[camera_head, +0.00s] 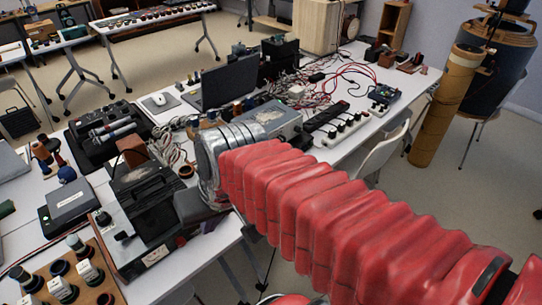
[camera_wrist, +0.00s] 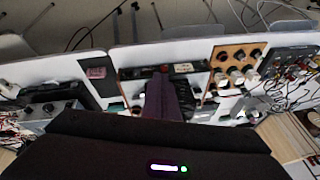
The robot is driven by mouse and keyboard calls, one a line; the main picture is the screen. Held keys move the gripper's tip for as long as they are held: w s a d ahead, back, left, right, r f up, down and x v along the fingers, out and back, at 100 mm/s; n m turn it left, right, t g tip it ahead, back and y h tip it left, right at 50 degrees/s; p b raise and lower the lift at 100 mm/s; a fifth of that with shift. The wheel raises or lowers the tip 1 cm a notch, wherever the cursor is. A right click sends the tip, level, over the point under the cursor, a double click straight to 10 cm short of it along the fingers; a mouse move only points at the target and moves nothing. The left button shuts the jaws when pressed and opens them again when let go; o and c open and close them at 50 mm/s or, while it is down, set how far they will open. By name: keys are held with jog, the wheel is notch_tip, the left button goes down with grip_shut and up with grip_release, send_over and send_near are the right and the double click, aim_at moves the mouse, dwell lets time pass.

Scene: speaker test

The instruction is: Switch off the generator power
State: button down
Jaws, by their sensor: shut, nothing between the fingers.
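No thing in view carries a readable generator marking, so I cannot tell for certain which device is the generator. A black box-like device (camera_head: 148,200) with a handle and a white label stands on the near white table. My gripper (camera_head: 188,207) is at its right side in the head view. In the wrist view the dark closed fingers (camera_wrist: 160,80) reach to a black device edge (camera_wrist: 132,73) with a white label. The fingers are shut with nothing between them. They hide part of the device, and I cannot tell whether they touch it. No power switch is clearly visible.
A wooden board with several knobs (camera_wrist: 222,52) lies right of the fingers. A white power strip (camera_head: 345,130) lies further right. Little of the tabletop is free.

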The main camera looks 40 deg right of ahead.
jog(key=w+d+f+m+t+y, duration=0.2)
jog(key=w+d+f+m+y, duration=0.3)
jog(key=m, duration=0.4)
jog(key=w+d+f+m+t+y, duration=0.2)
jog(key=w+d+f+m+y, duration=0.15)
jog(key=w+d+m, duration=0.45)
jog(key=s+d+f+m+t+h, duration=0.1)
jog(key=d+f+m+t+h, duration=0.3)
jog(key=d+m, duration=0.4)
jog(key=s+d+f+m+t+h, duration=0.2)
jog(key=d+m, duration=0.6)
jog(key=d, duration=0.9)
notch_tip(320, 180, down, 4)
jog(key=t+h, duration=0.2)
jog(key=h, duration=0.1)
jog(key=shift+s+m, duration=0.2)
jog(key=shift+m, duration=0.1)
jog(key=shift+w, duration=0.15)
jog(key=w, duration=0.4)
jog(key=w+f, duration=0.1)
jog(key=w, duration=0.4)
jog(key=w+f, duration=0.1)
jog(key=w, duration=0.3)
jog(key=shift+w+a, duration=0.25)
jog(key=shift+w, duration=0.05)
